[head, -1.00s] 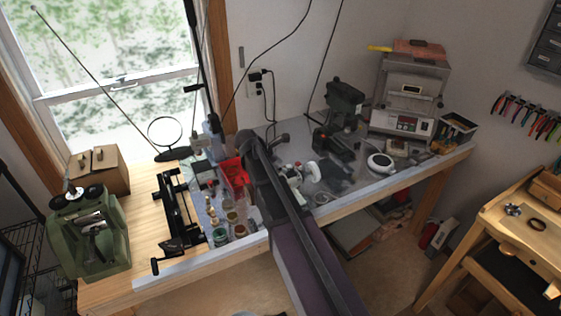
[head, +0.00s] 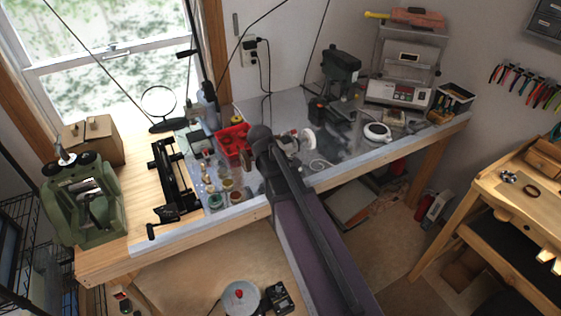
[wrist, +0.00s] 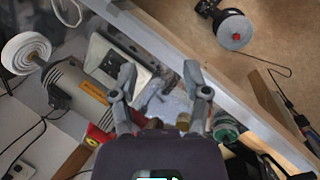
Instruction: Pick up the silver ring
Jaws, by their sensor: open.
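A small silvery piece (head: 508,177) lies on the wooden jeweller's bench at the right of the head view, next to a dark brownish band (head: 531,190). It is too small to tell surely whether it is the silver ring. My gripper (wrist: 159,80) is open in the wrist view, with nothing between its fingers. It is above the long workbench's front part, far to the left of the silvery piece. My own arm hides the gripper in the head view. No ring can be made out in the wrist view.
The long workbench (head: 180,237) carries a red bin (head: 233,139), a green machine (head: 85,205), jars and a drill press (head: 340,72). A polishing motor (wrist: 75,82) is left of my gripper. A round disc device (head: 240,298) is low in front. Floor shows between the benches.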

